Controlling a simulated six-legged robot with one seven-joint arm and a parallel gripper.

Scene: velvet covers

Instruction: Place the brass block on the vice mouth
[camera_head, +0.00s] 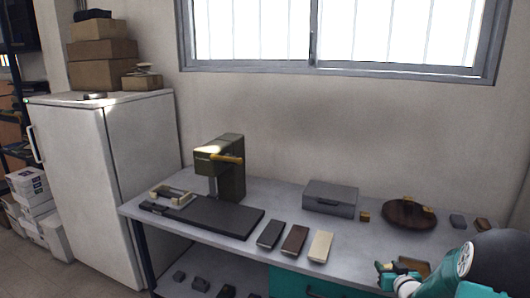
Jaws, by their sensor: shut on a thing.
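My gripper (382,267) is low at the right, over the front part of the bench. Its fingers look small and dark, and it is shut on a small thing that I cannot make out. A small brass-coloured block (364,216) sits on the bench to the right of the grey case. Brass-coloured pieces also show on the round dark wooden board (396,220). I cannot tell which piece is the task's block. A low vice-like fixture with pale jaws (171,195) lies at the bench's left end, far from my gripper.
A green drill press (229,168) stands behind a dark flat plate (221,216). A grey case (330,198) is at the back. Black (270,235), brown (295,239) and cream (320,246) slabs lie near the front edge. A white fridge (110,150) stands left.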

